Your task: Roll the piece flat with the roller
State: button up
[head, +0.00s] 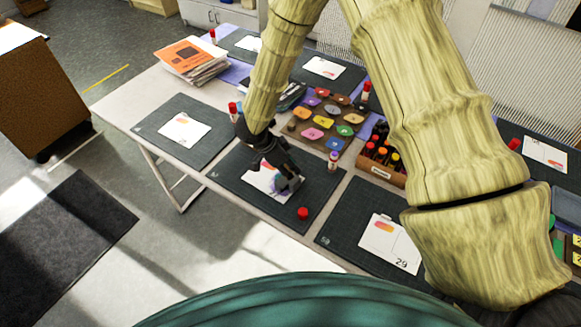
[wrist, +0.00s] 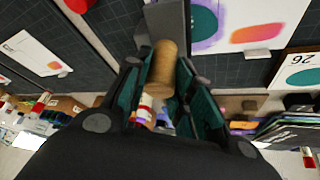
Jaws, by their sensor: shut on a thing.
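My gripper (head: 284,172) is shut on the wooden handle of the roller (wrist: 163,66). The roller's dark grey head (wrist: 168,24) points away from the fingers, over or beside the card; I cannot tell whether it touches. The white card (head: 259,181) lies on the middle dark mat, partly hidden by my gripper. In the wrist view, a teal piece (wrist: 205,22) with a purple border lies on the card, just right of the roller head and partly hidden by it. An orange-pink patch (wrist: 256,33) lies beside it.
A red cap (head: 303,213) lies on the mat near its front edge. A glue stick (head: 333,160) stands at its right. Behind are a tray of coloured pieces (head: 299,130) and a wooden bottle rack (head: 382,172). Neighbouring mats hold other cards (head: 390,246).

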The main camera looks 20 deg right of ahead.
jog(key=shift+w+a+p, duration=0.3)
jog(key=shift+w+a, duration=0.1)
jog(key=shift+w, duration=0.3)
jog(key=shift+w+a+p, duration=0.25)
jog(key=shift+w+a, duration=0.1)
jog(key=shift+w, duration=0.4)
jog(key=shift+w+a+p, duration=0.3)
jog(key=shift+w+a, duration=0.1)
jog(key=shift+w, duration=0.2)
jog(key=shift+s+d, duration=0.1)
jog(key=shift+s, duration=0.05)
jog(key=shift+s+d, duration=0.35)
jog(key=shift+s, duration=0.35)
jog(key=shift+s+d+p, duration=0.45)
jog(key=shift+s+p, duration=0.05)
jog(key=shift+s, duration=0.2)
